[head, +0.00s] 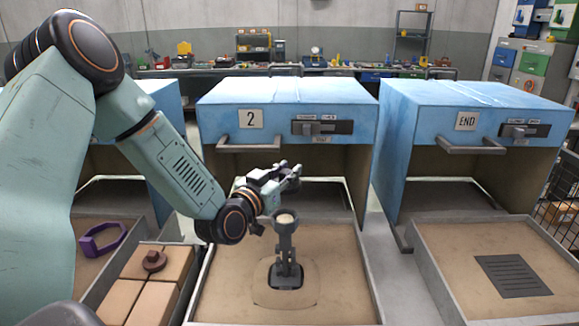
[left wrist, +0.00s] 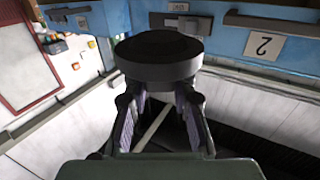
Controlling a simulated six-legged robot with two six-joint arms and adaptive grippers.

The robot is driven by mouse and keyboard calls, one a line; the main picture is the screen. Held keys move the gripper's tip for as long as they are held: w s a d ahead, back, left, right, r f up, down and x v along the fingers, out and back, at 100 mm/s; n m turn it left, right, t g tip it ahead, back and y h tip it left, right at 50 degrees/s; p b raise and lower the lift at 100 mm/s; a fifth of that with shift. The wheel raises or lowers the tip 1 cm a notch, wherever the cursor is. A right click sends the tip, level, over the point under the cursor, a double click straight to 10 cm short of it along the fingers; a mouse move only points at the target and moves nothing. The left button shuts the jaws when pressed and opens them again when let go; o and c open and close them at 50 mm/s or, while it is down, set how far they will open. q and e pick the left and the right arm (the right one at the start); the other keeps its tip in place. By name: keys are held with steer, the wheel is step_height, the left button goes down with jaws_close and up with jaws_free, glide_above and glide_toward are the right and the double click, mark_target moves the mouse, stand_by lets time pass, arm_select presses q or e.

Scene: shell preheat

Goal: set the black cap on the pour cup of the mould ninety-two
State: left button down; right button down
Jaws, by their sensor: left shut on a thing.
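My left gripper (head: 280,180) is shut on the black cap (left wrist: 158,52), a round dark disc that shows large between the fingertips in the left wrist view. In the head view the cap is hard to tell from the gripper. A dark grey mould (head: 287,250) stands upright in the sandy tray before the oven marked 2. Its pour cup (head: 286,218) is at the top, with a pale round opening. The gripper is above the cup, with the cup apparently uncovered. I cannot read a number on the mould. My right gripper is not in view.
A dark knobbed piece (head: 154,262) lies on tan blocks (head: 122,300) at left, near a purple ring (head: 103,240). A slotted plate (head: 513,276) lies in the right tray.

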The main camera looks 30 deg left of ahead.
arm_select(q)
steer(key=shift+s+a+f+b, duration=0.1)
steer(key=shift+a+f+b, duration=0.1)
steer(key=shift+f+b, duration=0.4)
steer(key=shift+a+f+b, duration=0.2)
steer(key=shift+f+b, duration=0.15)
steer(key=shift+f, duration=0.3)
steer(key=shift+d+f+b, duration=0.35)
steer(key=shift+f+b, duration=0.4)
steer(key=shift+b, duration=0.05)
steer(key=shift+a+f+b, duration=0.25)
steer(key=shift+f+b, duration=0.75)
steer(key=shift+f, duration=0.2)
steer(key=shift+d+f+b, duration=0.2)
steer(key=shift+f+b, duration=0.35)
steer(key=shift+f, duration=0.05)
steer(key=shift+a, duration=0.1)
steer(key=c, duration=1)
jaws_free()
steer(key=shift+c, duration=0.2)
